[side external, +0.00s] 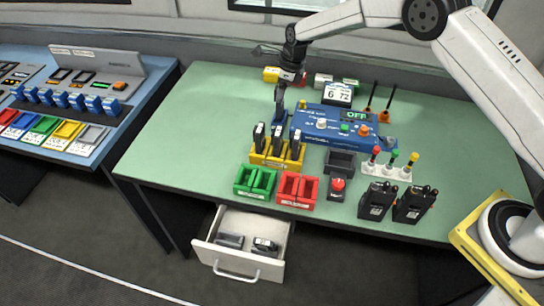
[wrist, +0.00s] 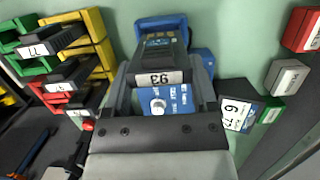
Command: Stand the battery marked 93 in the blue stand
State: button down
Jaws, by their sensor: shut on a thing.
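The battery marked 93 (wrist: 160,52) is a dark block with a white label. My gripper (wrist: 160,88) is shut on it, with one finger on each side in the wrist view. The blue stand (wrist: 160,22) shows just beyond and beside the battery there. In the side external view my gripper (side external: 280,98) points down over the blue stand (side external: 278,128), left of the blue tester. The fingers hide much of the battery there, and I cannot tell whether its bottom end is seated in the stand.
A yellow rack (side external: 262,158) holds several dark batteries in front. Green (side external: 243,181) and red (side external: 286,188) racks stand nearer the edge. The blue tester (side external: 318,121) reads OFF. A drawer (side external: 218,256) is open below. The left part of the green table (side external: 190,135) is clear.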

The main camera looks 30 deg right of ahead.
jog(key=shift+s+d+x, duration=0.15)
jog(key=shift+x, duration=0.85)
jog(key=shift+s+d+x, duration=0.15)
jog(key=shift+x, duration=0.85)
dwell(0.8)
grip_release()
jog(key=shift+f, duration=0.1)
jog(key=shift+r, duration=0.25)
jog(key=shift+w+a+v, duration=0.15)
jog(key=shift+v, duration=0.9)
jog(key=shift+w+a+v, duration=0.2)
jog(key=shift+v, duration=0.9)
jog(key=shift+w+a+v, duration=0.15)
jog(key=shift+v, duration=0.9)
jog(key=shift+r, duration=0.2)
